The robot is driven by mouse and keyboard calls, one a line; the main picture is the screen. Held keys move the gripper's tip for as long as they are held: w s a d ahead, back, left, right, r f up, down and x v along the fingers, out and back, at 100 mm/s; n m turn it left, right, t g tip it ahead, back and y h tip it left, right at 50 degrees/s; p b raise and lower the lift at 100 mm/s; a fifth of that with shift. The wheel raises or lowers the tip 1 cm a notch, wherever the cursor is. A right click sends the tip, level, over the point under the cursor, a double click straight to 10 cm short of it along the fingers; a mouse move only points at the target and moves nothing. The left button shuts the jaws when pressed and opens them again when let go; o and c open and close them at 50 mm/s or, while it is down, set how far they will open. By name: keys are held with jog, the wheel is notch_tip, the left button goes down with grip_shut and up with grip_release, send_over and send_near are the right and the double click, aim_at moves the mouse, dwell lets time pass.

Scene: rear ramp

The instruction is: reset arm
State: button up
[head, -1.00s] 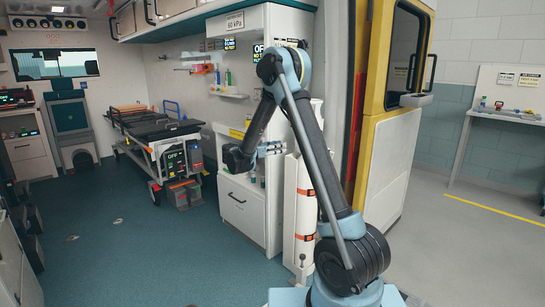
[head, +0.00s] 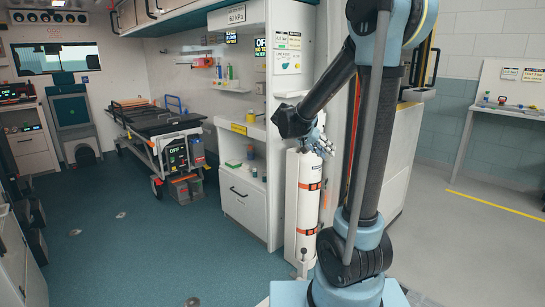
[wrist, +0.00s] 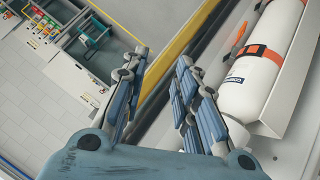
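My gripper (head: 320,140) is at the end of my blue and dark grey arm, by the top of a white cylinder (head: 311,200) in the head view. I cannot tell from that view whether it touches the cylinder. In the wrist view my gripper (wrist: 160,68) has its blue fingers apart, with nothing between them. The cylinder (wrist: 252,75), with orange straps, lies to the right of the fingers there. My upper arm stands nearly upright, and the forearm slopes down to the left.
A white cabinet (head: 243,212) with a drawer stands left of the cylinder. A stretcher (head: 155,125) is farther back at left. A yellow-edged door (head: 405,95) is partly hidden behind my arm. The blue-green floor (head: 120,245) at left is open. A bench (head: 510,112) stands far right.

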jog(key=s+f+n+y, duration=0.2)
jog(key=s+f+y, duration=0.1)
jog(key=s, duration=0.7)
jog(key=s+a+f+n+g+y, duration=0.1)
jog(key=s+f+n+y, duration=0.1)
jog(key=s+f, duration=0.4)
jog(key=s+a+f+n+g+y, duration=0.1)
jog(key=s+f+y, duration=0.3)
jog(key=s, duration=1.2)
jog(key=shift+a+f+n, duration=0.2)
jog(key=shift+f+n, duration=0.05)
jog(key=shift+n, duration=0.35)
jog(key=shift+w, duration=0.1)
jog(key=shift+w+r, duration=0.2)
jog(key=shift+w, duration=0.2)
